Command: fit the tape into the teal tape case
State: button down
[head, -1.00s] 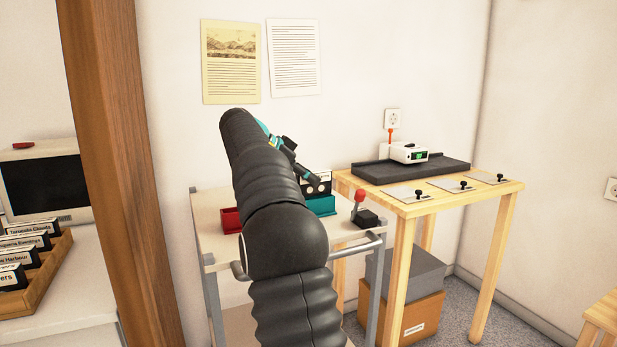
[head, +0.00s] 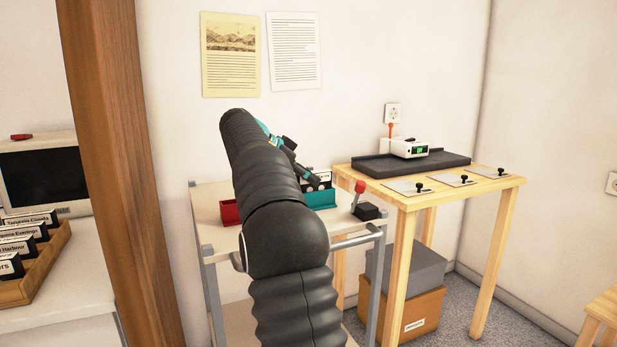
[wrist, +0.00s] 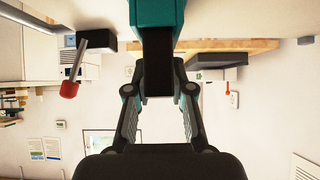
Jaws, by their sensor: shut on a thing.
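The black tape (head: 322,180), with a pale label, is in my gripper (head: 312,177) at the teal tape case (head: 320,200) on the cart. In the head view the tape stands upright at the case, its lower part hidden. I cannot tell how deep it sits. In the wrist view my gripper (wrist: 158,78) is shut on the tape (wrist: 157,78), with the teal case (wrist: 156,18) directly beyond it. My arm hides part of the cart top.
A red case (head: 230,212) stands left on the cart (head: 208,200). A black box with a red-knobbed lever (head: 365,208) is at its right. A wooden table (head: 445,195) holds a white device (head: 409,148) on a dark mat. A brown post (head: 110,140) rises at left.

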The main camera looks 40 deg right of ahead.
jog(key=shift+f+b, duration=0.5)
jog(key=shift+f, duration=0.2)
jog(key=c, duration=0.9)
grip_release()
jog(key=shift+c, duration=0.2)
jog(key=v, duration=1.2)
jog(key=shift+w, duration=0.1)
